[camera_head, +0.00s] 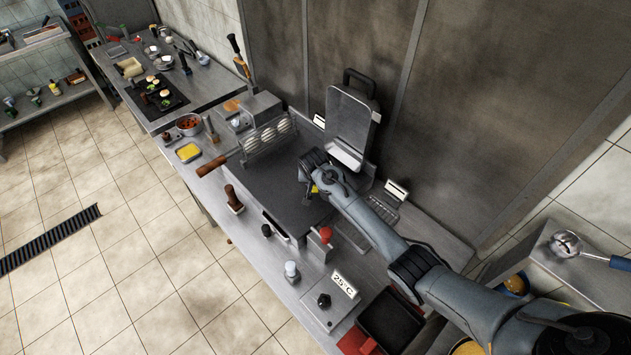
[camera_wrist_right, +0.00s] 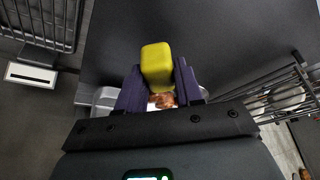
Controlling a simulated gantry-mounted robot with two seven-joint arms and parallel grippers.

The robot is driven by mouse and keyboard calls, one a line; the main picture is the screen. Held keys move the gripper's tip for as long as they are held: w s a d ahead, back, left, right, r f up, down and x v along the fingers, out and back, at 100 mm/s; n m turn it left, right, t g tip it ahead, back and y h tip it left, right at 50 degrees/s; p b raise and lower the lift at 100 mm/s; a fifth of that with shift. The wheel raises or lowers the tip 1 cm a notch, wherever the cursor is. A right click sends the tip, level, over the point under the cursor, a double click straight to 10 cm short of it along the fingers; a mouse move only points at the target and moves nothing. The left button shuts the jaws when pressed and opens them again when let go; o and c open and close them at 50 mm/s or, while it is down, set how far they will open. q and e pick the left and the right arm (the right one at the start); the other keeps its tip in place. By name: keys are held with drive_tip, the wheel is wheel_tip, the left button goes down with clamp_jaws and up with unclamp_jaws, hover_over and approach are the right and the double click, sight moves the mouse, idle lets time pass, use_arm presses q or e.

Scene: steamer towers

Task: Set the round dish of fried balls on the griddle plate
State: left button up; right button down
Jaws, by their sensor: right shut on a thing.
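My right gripper (camera_head: 312,187) hangs over the dark griddle plate (camera_head: 272,188). In the wrist view the gripper (camera_wrist_right: 160,80) is shut on a yellow block-like piece (camera_wrist_right: 157,62), which looks like a handle. Behind the fingers, part of a silvery dish rim (camera_wrist_right: 103,97) and some brown food (camera_wrist_right: 163,101) show; the rest of the dish is hidden. In the head view only a bit of yellow (camera_head: 314,189) shows at the gripper. I cannot tell whether the dish touches the plate. The plate also fills the middle of the wrist view (camera_wrist_right: 230,45). My left gripper is not in view.
The plate's left part is clear.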

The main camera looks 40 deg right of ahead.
sight(316, 196)
drive_tip(key=shift+r, duration=0.15)
drive_tip(key=shift+f+b, duration=0.9)
drive_tip(key=shift+f, duration=1.05)
drive_tip(key=shift+f+b, duration=0.55)
drive_tip(key=shift+f, duration=0.6)
drive_tip(key=shift+f+b, duration=0.4)
drive_tip(key=shift+f, duration=0.1)
drive_tip(key=c, duration=0.8)
unclamp_jaws()
drive_tip(key=shift+o, duration=0.7)
